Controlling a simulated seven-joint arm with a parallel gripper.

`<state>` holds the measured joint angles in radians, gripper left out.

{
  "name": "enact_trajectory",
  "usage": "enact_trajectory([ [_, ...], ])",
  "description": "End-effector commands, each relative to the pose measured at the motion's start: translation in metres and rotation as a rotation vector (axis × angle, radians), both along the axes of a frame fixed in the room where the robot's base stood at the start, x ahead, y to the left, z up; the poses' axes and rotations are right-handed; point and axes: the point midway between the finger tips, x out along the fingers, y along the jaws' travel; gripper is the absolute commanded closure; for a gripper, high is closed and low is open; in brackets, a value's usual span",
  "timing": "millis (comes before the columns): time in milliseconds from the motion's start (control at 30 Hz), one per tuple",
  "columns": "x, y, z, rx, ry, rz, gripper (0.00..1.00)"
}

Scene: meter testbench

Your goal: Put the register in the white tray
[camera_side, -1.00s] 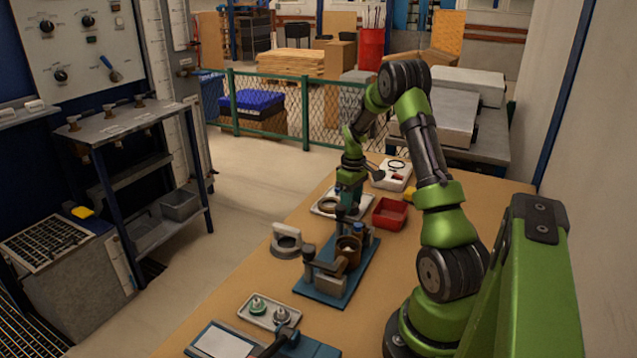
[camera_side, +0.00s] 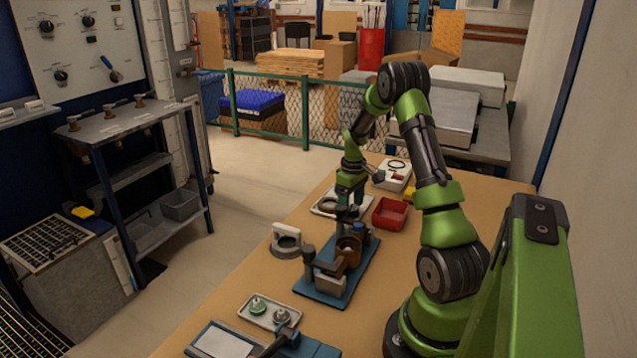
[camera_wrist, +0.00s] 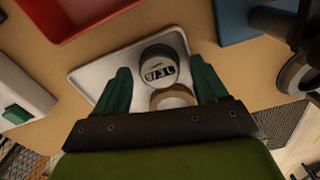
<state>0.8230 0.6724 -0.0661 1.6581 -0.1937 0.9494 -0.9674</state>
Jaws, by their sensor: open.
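The register (camera_wrist: 158,65) is a short round piece with a dark face and white number wheels. In the wrist view it lies in the white tray (camera_wrist: 95,72), beside a brass-coloured ring (camera_wrist: 173,97) that is partly hidden by my gripper. My gripper (camera_wrist: 160,68) is open, with one green finger on each side of the register and apparent gaps between. In the side view my gripper (camera_side: 350,197) is low over the white tray (camera_side: 315,209). The register cannot be made out clearly there.
A red bin (camera_side: 390,213) stands right of the tray. A blue fixture with posts and a brown cup (camera_side: 348,250) is nearer the camera. A small tray with round parts (camera_side: 270,311) is at the front.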

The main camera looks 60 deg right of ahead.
Motion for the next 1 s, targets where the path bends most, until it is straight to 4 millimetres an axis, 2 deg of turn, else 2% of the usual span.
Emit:
enact_trajectory([
  [167, 0.001, -0.001, 0.028, -0.005, -0.004, 0.001, 0.28],
  [500, 0.001, -0.001, 0.098, -0.005, -0.003, 0.001, 0.28],
  [733, 0.003, 0.004, 0.122, -0.006, -0.007, 0.002, 0.28],
  [767, 0.005, 0.008, 0.125, -0.008, -0.014, 0.001, 0.28],
  [867, 0.018, 0.039, 0.146, -0.023, -0.06, -0.003, 0.28],
  [967, 0.033, 0.094, 0.176, -0.041, -0.142, -0.015, 0.28],
  [1000, 0.037, 0.12, 0.188, -0.042, -0.18, -0.022, 0.28],
])
